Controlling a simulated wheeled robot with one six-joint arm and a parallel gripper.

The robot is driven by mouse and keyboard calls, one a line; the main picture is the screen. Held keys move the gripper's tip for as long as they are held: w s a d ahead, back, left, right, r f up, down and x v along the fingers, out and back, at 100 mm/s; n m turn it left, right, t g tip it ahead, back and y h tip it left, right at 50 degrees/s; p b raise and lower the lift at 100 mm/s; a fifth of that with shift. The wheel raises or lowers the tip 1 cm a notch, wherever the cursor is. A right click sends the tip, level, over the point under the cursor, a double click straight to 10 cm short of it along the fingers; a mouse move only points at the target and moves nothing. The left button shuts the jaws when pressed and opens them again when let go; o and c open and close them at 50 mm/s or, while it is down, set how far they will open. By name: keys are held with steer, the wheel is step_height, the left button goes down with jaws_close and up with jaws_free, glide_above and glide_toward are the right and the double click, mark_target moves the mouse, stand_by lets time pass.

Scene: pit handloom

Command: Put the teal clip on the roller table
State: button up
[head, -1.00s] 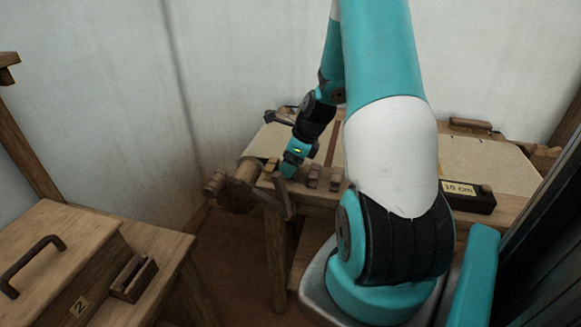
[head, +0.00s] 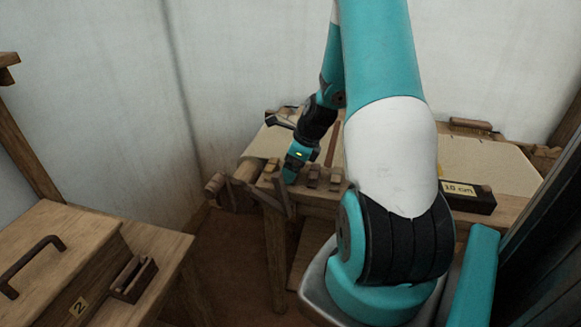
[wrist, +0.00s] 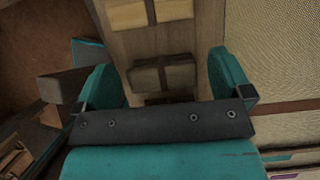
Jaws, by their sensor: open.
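My gripper (head: 290,180) is low over the near left edge of the wooden roller table (head: 259,147). In the wrist view my gripper (wrist: 166,70) is open, with one teal finger on each side of a brown block (wrist: 150,80). There are gaps between the block and both fingers, and nothing is held. A paler yellowish block (wrist: 125,14) with a dark strip lies beyond it. I cannot pick out a teal clip for certain. My gripper body hides the near part of the wrist view.
More small blocks (head: 313,175) sit along the table's near edge, right of my gripper. A dark box labelled 10 cm (head: 475,201) stands farther right. Pale cloth (head: 487,165) covers much of the top. A wooden bench (head: 152,247) is at the left, with floor between.

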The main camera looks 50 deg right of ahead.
steer(key=v, duration=1.1)
steer(key=w+a+r+n+g+y, duration=0.1)
steer(key=w+a+r+n, duration=0.15)
steer(key=a+n, duration=0.7)
steer(key=w+a+r+n+y, duration=0.1)
steer(key=a+r+n, duration=0.3)
steer(key=a+n, duration=0.55)
steer(key=s+a+r+n+g, duration=0.1)
steer(key=s+a+r+n, duration=0.1)
steer(key=s+a+n, duration=0.5)
steer(key=s+a+r+n+g, duration=0.2)
steer(key=s+a+n, duration=0.5)
steer(key=a+n, duration=0.5)
steer(key=shift+s+a+r+n+p, duration=0.3)
steer(key=shift+s+a, duration=0.05)
steer(key=shift+a, duration=0.7)
steer(key=shift+c, duration=0.2)
